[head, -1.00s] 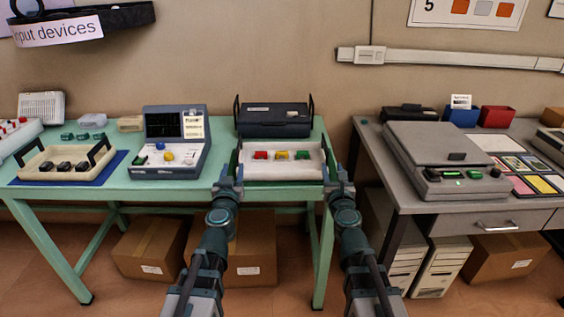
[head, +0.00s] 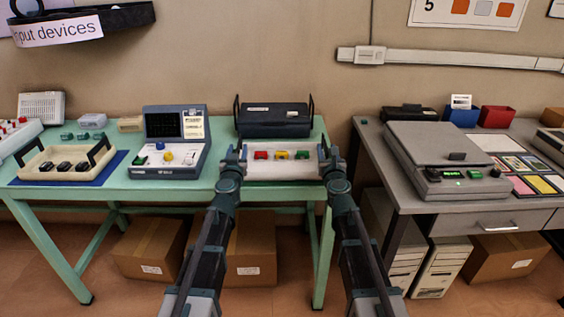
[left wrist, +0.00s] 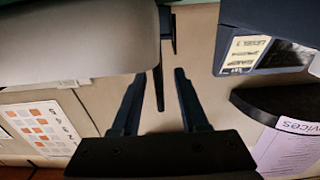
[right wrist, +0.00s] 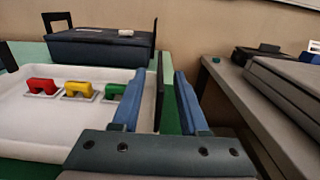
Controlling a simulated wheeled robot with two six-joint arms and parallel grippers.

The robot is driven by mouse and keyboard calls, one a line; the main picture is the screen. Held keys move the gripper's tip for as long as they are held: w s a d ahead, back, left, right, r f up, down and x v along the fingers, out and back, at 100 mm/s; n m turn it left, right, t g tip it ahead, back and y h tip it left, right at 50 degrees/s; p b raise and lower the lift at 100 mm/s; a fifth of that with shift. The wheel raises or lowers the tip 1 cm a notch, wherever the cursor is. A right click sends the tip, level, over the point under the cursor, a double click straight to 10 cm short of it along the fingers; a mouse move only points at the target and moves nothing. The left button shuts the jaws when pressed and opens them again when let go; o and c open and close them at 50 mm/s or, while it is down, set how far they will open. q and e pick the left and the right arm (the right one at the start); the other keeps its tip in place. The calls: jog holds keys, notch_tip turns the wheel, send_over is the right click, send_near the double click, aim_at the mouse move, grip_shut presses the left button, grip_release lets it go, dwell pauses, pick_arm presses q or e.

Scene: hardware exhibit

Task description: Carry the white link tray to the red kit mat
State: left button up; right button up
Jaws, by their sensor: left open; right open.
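The white link tray (head: 284,174) sits on the green table, with a red link (head: 261,155), a yellow link (head: 281,155) and a green link (head: 302,155) in it. My left gripper (head: 238,152) is open at the tray's left end. In the left wrist view a dark upright handle (left wrist: 158,88) shows between its fingers. My right gripper (head: 330,153) is open at the right end. In the right wrist view its fingers stand either side of the tray's black right handle (right wrist: 159,90). I cannot make out a red kit mat.
A dark case (head: 273,121) with raised handles stands right behind the tray. A blue-grey instrument (head: 170,150) stands to its left. A cream tray (head: 62,170) lies on a blue mat (head: 112,168) further left. The grey table (head: 400,195) at right holds a large grey device (head: 430,150).

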pick_arm(q)
jog(key=w, duration=0.2)
jog(key=shift+w, duration=0.35)
pick_arm(e)
jog(key=w, duration=0.2)
jog(key=shift+w, duration=0.35)
pick_arm(q)
grip_shut()
pick_arm(e)
grip_shut()
dwell(0.4)
